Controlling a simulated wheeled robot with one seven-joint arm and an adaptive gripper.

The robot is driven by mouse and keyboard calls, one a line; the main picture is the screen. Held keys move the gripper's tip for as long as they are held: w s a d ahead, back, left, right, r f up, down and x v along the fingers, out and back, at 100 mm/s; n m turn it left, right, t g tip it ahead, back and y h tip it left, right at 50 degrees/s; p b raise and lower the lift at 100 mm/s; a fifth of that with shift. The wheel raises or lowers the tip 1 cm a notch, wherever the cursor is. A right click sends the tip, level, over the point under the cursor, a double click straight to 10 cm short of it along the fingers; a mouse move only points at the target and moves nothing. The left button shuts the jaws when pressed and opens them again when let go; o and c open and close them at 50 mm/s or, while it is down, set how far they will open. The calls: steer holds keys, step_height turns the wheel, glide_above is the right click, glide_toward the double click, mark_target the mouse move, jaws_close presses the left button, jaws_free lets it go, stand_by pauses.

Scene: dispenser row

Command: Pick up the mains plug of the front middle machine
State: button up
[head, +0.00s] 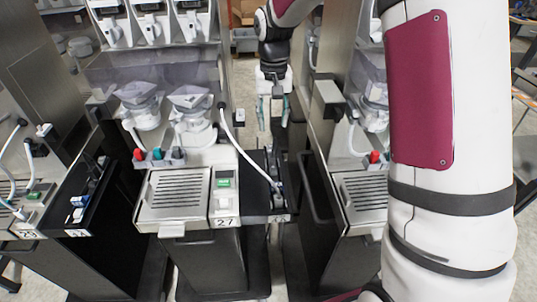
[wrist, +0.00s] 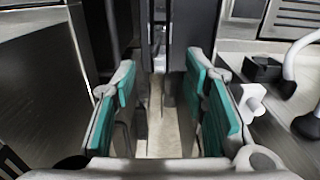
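The front middle machine (head: 180,195) carries the label 27, a metal grille and a green display. A white cable (head: 245,155) runs from its upper right side down to a narrow black tray (head: 258,200) at its right. The cable's lower end is small and dark there; I cannot tell the plug's shape. A small white plug-like piece (head: 240,117) shows at the machine's right side. My gripper (head: 272,112) is open and empty, pointing down behind the tray. In the wrist view its teal-padded fingers (wrist: 168,105) stand wide apart. A white plug-like piece (wrist: 252,100) lies outside the right finger.
Another machine (head: 362,195) stands close on the right, leaving a narrow gap (head: 290,240). Machines with white cables stand at the left, with a black tray (head: 80,205) holding small parts. Red and teal-capped pieces (head: 160,157) sit on the middle machine. A grey bin (head: 245,40) is behind.

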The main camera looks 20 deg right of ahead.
mark_target(273, 155)
step_height(273, 155, down, 14)
steer(key=p, duration=0.2)
steer(key=shift+s+p, duration=0.1)
steer(key=shift+p, duration=0.25)
steer(key=shift+c, duration=0.2)
steer(key=shift+r, duration=0.1)
jaws_close()
